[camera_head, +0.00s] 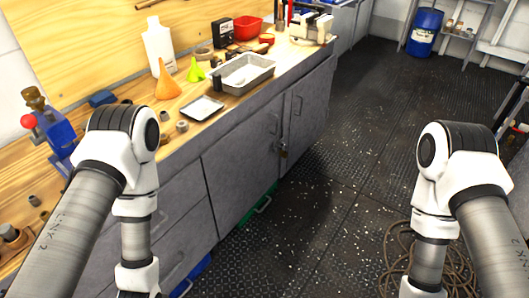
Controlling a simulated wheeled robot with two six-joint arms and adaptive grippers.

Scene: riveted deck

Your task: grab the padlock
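A small brass-coloured padlock (283,153) hangs at the handles where two grey cabinet doors meet, below the workbench top. It is small in the head view, and I cannot tell whether its shackle is closed. My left arm stands at the left in front of the bench, and its forearm runs down out of the picture. My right arm stands at the right over the floor, and its forearm also leaves at the bottom edge. Neither gripper is in view. Both arms are well apart from the padlock.
The wooden bench top holds a grey metal tray (246,72), an orange funnel (166,84), a white bottle (160,48) and a red bin (247,29). A blue vise (55,132) is at left. A coiled rope (399,255) lies near my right arm. The middle floor is mostly clear.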

